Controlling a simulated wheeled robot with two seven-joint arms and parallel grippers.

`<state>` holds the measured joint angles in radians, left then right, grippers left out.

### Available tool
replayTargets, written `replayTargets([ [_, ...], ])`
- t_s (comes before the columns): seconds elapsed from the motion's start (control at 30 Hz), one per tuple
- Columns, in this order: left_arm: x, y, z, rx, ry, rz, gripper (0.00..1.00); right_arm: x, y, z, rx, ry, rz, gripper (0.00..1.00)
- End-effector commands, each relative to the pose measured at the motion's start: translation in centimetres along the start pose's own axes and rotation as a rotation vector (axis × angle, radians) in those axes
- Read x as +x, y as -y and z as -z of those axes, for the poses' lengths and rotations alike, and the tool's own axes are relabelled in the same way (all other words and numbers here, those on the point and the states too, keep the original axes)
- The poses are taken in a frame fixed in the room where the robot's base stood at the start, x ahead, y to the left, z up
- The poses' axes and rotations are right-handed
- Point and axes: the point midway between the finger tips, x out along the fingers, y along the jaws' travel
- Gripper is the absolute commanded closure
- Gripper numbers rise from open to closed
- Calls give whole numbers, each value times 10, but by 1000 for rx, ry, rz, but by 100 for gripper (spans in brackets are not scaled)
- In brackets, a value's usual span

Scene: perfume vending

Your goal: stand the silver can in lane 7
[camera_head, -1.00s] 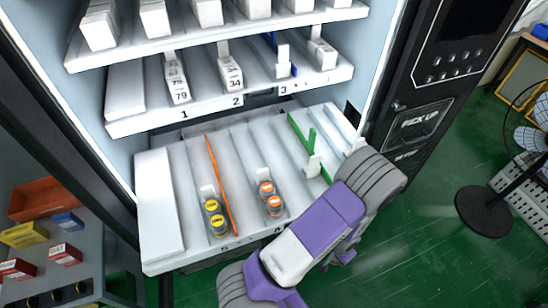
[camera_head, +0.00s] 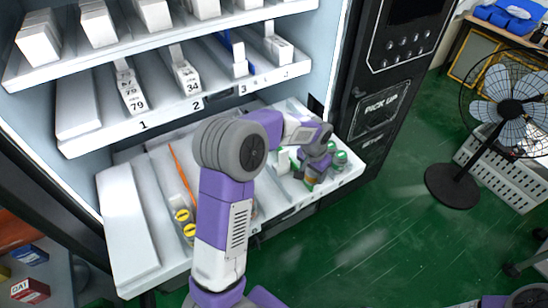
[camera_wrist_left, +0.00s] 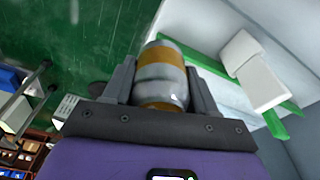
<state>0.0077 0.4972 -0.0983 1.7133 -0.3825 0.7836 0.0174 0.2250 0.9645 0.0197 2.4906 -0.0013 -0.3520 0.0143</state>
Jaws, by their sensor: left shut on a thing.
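My left gripper (camera_head: 318,172) reaches over the front right part of the lowest shelf (camera_head: 130,235). In the left wrist view its two fingers (camera_wrist_left: 160,85) are shut on the silver can (camera_wrist_left: 160,72), which has an orange-gold band. In the head view the gripper mostly hides the can. I cannot read the lane 7 label, and cannot tell whether the can touches the shelf. My right gripper is not in view.
Two yellow-topped containers (camera_head: 186,222) stand left of my arm, beside an orange divider (camera_head: 181,170). Green divider strips (camera_wrist_left: 273,122) and a white block (camera_wrist_left: 253,70) show near the can. A numbered shelf (camera_head: 170,112) of white boxes hangs above. A fan (camera_head: 505,95) stands at right.

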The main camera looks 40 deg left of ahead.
Motion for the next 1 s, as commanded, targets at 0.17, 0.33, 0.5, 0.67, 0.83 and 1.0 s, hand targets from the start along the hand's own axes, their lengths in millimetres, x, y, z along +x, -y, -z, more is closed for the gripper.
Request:
replayTargets([
  [0.17,-27,40,-12,-90,-4,13,79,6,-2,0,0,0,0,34],
  [0.33,-22,51,-20,-117,3,16,79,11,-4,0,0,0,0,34],
  [0.5,6,51,-24,-118,3,16,79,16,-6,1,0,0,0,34],
  [0.67,21,51,-26,-118,2,17,79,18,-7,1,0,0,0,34],
  [0.83,50,50,-31,-118,4,16,79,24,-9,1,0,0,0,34],
  [1.0,64,51,-32,-118,1,17,79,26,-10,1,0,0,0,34],
])
